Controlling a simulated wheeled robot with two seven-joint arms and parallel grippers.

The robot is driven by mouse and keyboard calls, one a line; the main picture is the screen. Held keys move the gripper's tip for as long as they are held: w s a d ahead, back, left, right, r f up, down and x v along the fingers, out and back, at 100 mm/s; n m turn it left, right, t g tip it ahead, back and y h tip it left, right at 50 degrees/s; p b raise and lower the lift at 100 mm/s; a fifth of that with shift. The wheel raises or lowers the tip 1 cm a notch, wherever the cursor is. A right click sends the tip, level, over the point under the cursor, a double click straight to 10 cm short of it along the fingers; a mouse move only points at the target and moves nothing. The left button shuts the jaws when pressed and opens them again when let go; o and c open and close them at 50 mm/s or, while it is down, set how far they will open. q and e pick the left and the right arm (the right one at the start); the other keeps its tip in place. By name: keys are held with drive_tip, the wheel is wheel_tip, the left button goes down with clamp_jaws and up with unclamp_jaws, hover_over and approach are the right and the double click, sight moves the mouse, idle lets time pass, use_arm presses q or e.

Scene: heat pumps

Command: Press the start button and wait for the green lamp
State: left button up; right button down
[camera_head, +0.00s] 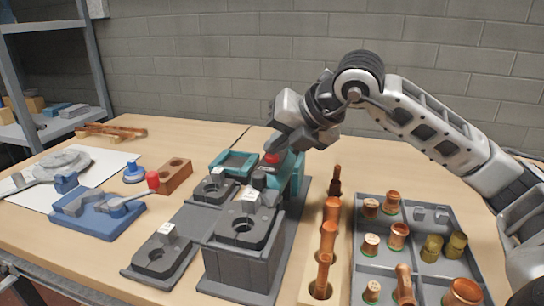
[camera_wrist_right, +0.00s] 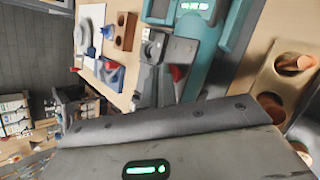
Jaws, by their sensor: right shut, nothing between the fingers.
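A teal bench device (camera_head: 292,180) stands at the middle of the table behind the dark grey fixtures. A red part (camera_head: 272,158) shows at its top; I cannot tell whether it is a lamp or a button. My right gripper (camera_head: 277,148) is shut and empty, pointing down close to this red part; I cannot tell whether they touch. In the wrist view the teal device (camera_wrist_right: 226,45) carries a small display lit green (camera_wrist_right: 195,5), and a red part (camera_wrist_right: 178,72) shows beside it. My left gripper is not in view.
Grey fixtures with round seats (camera_head: 243,230) stand in front. A wooden rack of copper pieces (camera_head: 327,250) and a grey compartment tray (camera_head: 365,275) are at right. A blue fixture with a red-knobbed lever (camera_head: 95,212) and a brown two-hole block (camera_head: 175,177) are at left.

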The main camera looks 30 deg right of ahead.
sight(277, 158)
drive_tip(key=shift+f, duration=0.2)
idle(0.5)
drive_tip(key=shift+r+p, duration=0.4)
drive_tip(key=shift+r, duration=0.4)
drive_tip(key=shift+r, duration=0.15)
wheel_tip(277, 158, up, 5)
drive_tip(key=p, duration=0.4)
